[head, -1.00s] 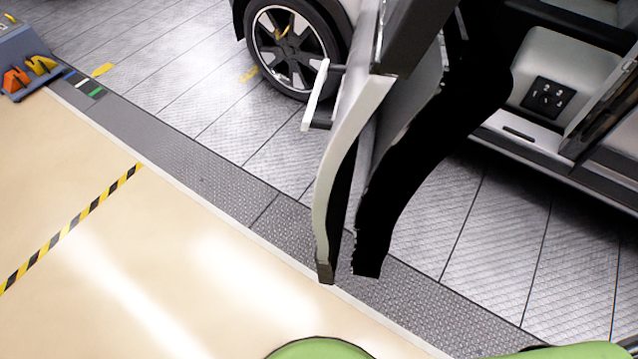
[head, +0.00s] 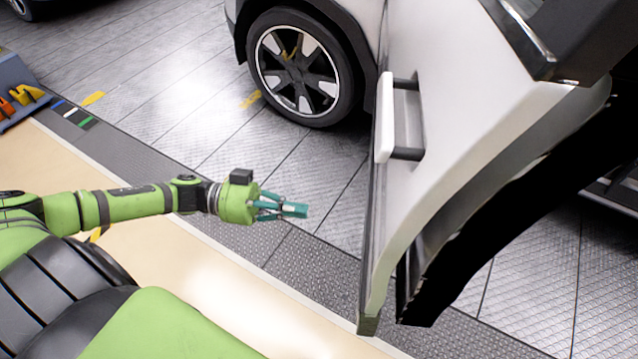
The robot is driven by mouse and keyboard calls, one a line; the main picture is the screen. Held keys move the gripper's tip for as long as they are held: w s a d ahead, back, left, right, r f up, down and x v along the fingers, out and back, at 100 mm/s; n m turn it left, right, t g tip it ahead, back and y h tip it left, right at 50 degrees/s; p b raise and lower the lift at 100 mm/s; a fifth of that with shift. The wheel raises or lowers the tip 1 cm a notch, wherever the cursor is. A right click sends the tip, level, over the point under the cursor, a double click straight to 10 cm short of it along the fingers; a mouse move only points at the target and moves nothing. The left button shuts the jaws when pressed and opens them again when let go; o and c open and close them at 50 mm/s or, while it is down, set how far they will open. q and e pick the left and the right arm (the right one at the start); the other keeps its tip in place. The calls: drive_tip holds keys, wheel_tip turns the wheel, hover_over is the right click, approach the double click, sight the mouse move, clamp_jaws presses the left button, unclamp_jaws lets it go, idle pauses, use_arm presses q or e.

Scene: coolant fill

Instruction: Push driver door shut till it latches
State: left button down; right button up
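The driver door (head: 455,110) of the white car stands open at the right, its outer face with a white bar handle (head: 385,118) turned toward me. Its lower edge hangs above the floor, and its dark inner side shows at the right. My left gripper (head: 296,209) reaches in from the left, over the floor and left of the door. A gap lies between its teal fingers and the door. The fingers look close together with nothing visible in them, but I cannot tell whether they are fully shut. My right gripper is out of view.
The car's front wheel (head: 304,66) stands behind the door. A grey bin (head: 20,88) with orange and yellow items stands at the far left. Open metal plate floor (head: 200,90) lies left of the wheel. A sill (head: 622,190) shows at the right edge.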

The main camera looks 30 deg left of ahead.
use_arm(q)
approach(378, 219)
drive_tip(key=x, duration=0.4)
drive_tip(key=p+x, duration=0.1)
drive_tip(key=x, duration=0.1)
drive_tip(key=shift+s+d+r, duration=0.1)
drive_tip(key=shift+s+r, duration=0.15)
drive_tip(key=shift+r, duration=0.15)
drive_tip(key=shift+w+d+f, duration=0.1)
drive_tip(key=shift+w+d, duration=0.1)
drive_tip(key=shift+d, duration=0.35)
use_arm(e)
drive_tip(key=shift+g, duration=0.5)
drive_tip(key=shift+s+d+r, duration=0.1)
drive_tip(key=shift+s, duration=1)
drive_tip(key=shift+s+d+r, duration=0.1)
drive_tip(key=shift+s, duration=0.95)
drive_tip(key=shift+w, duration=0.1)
